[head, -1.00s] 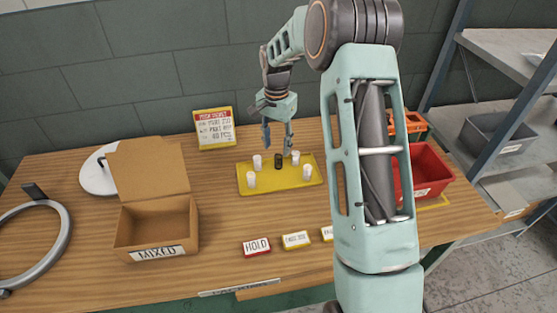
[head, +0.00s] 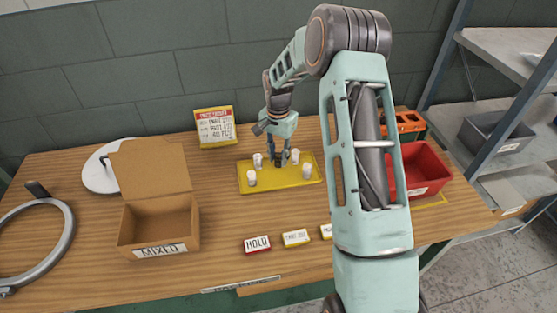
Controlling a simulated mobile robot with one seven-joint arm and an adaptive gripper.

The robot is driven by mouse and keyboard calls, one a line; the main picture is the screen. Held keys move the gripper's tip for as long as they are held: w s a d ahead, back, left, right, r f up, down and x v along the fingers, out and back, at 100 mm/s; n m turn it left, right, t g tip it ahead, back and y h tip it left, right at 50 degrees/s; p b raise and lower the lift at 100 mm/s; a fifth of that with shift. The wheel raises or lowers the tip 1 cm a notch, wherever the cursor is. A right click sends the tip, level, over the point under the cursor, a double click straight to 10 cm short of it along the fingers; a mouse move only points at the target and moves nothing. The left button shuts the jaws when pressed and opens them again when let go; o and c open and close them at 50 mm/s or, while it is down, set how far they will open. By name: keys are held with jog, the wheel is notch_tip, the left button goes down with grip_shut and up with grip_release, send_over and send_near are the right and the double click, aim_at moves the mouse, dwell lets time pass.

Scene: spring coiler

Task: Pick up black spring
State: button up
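My gripper (head: 278,162) is low over the yellow tray (head: 280,182), with its fingers pointing down at the tray's middle. The fingers stand where the black spring was visible before. The black spring is now mostly hidden among the dark fingers, so I cannot tell whether they touch it or are shut on it. Several white springs stand upright around the gripper, one of them at the tray's front left (head: 251,178) and one at the right (head: 307,171).
An open cardboard box (head: 160,222) labelled MIXED stands at the left. A red bin (head: 425,172) and an orange holder (head: 409,121) are at the right. A HOLD block (head: 257,245) and other labelled blocks lie in front. A sign (head: 215,127) stands behind the tray.

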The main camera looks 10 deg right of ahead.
grip_shut()
jog(key=shift+r, duration=0.15)
